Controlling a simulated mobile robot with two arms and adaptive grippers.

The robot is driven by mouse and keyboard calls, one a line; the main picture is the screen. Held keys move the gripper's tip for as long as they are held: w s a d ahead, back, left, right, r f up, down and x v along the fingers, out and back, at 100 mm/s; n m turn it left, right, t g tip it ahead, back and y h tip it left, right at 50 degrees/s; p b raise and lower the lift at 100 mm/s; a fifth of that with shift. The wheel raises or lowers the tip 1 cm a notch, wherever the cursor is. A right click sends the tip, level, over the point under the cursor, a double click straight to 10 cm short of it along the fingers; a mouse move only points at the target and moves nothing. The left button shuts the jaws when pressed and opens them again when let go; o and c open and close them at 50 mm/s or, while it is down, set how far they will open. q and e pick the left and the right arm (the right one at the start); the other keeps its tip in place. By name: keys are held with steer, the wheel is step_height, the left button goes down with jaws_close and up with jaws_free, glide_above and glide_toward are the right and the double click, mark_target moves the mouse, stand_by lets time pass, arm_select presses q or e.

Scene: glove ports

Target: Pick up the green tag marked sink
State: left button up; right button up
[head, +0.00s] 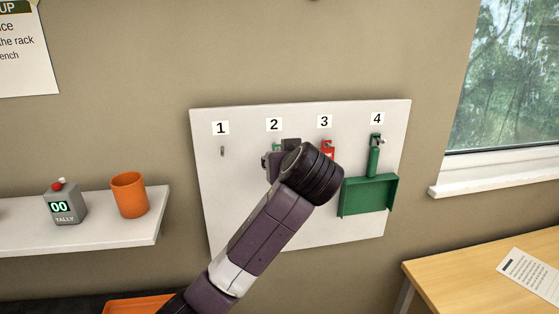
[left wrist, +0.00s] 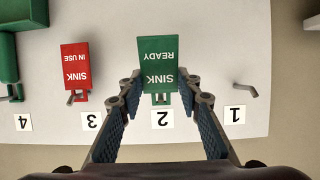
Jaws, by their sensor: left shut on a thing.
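The green tag (left wrist: 158,60), lettered SINK READY, hangs at the hook under label 2 and appears upside down in the left wrist view. My left gripper (left wrist: 159,86) is shut on it, with one finger at each side edge. In the head view my left gripper (head: 281,153) is at the board below label 2 and hides nearly all of the tag; only a sliver of green (head: 277,147) shows. My right gripper is in neither view.
The white board (head: 230,200) has an empty hook (head: 222,151) under 1, a red SINK IN USE tag (left wrist: 75,65) under 3 and a green dustpan (head: 368,196) under 4. A shelf (head: 90,233) holds a tally counter (head: 64,204) and an orange cup (head: 129,196). A wooden table (head: 470,272) stands right.

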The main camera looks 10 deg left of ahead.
arm_select(q)
steer(key=shift+s+d+r+p, duration=0.3)
steer(key=shift+s+r+p, duration=0.2)
steer(key=shift+s+r, duration=0.2)
stand_by(0.8)
steer(key=s+d, duration=0.2)
steer(key=s, duration=0.3)
steer(key=shift+s+d+r, duration=0.15)
steer(key=shift+s+r, duration=0.1)
steer(key=shift+s, duration=0.1)
stand_by(2.3)
